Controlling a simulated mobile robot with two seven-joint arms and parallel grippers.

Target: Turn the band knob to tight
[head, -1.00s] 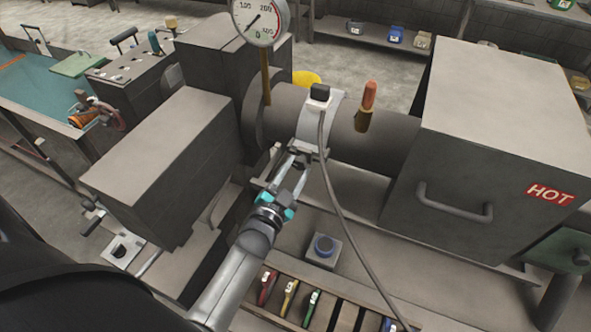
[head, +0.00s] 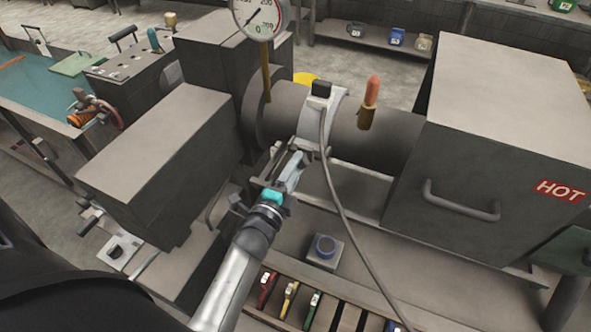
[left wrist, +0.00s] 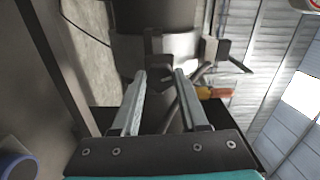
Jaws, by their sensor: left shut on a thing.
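The pale metal band (head: 318,124) wraps around the dark grey horizontal barrel (head: 392,140), with a black-capped block on top and a cable hanging from it. It also shows in the left wrist view (left wrist: 180,48). My left gripper (head: 300,156) is at the lower front of the band, its fingers reaching up to it. In the left wrist view the two fingers (left wrist: 160,74) are shut on the band knob, a small dark part below the band. The knob is mostly hidden by the fingers in the head view, and its setting cannot be read. My right gripper is not in view.
A large grey box marked HOT (head: 500,130) with a handle stands to the right. A pressure gauge (head: 259,17) and an orange-handled tool (head: 369,102) rise near the barrel.

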